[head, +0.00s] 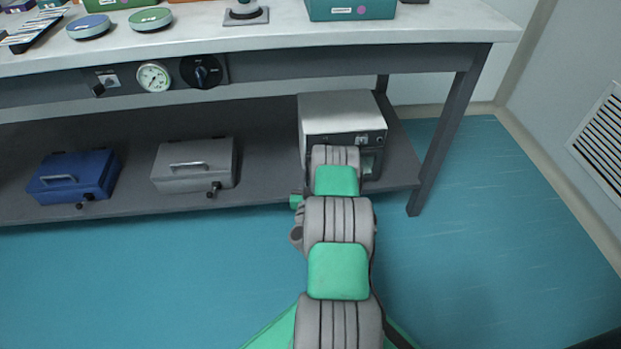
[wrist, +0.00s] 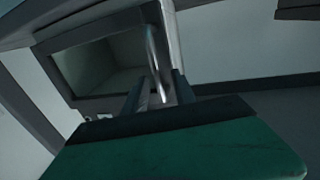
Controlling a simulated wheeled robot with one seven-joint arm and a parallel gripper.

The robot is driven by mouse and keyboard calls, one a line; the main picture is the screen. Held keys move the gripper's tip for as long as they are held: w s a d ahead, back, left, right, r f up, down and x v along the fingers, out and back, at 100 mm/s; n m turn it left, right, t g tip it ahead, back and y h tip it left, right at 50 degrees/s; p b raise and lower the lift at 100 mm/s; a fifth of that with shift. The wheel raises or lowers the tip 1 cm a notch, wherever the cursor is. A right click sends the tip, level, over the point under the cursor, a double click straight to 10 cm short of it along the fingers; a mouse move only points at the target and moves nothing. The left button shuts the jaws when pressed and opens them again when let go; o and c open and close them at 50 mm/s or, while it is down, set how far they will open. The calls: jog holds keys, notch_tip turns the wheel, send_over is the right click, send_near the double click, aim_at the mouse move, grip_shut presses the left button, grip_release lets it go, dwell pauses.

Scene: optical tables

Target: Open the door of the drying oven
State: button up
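The drying oven (head: 343,112) is a pale grey box on the lower shelf, with a dark control strip at the top of its front. My arm covers most of its front in the head view. In the wrist view its door window (wrist: 97,68) shows in a grey frame, with a bright upright bar handle (wrist: 153,62) at its right side. The door looks shut. My gripper (wrist: 158,88) has one finger on each side of the lower handle. Gaps seem to show between fingers and bar, so it looks open around it. In the head view the fingers are hidden.
A blue case (head: 75,178) and a grey case (head: 194,165) stand on the same shelf (head: 135,208) to the left. The table leg (head: 447,140) is close on the oven's right. The worktop (head: 200,35) overhangs the shelf. The floor (head: 150,285) in front is clear.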

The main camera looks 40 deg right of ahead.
grip_shut()
dwell(0.3)
dwell(1.1)
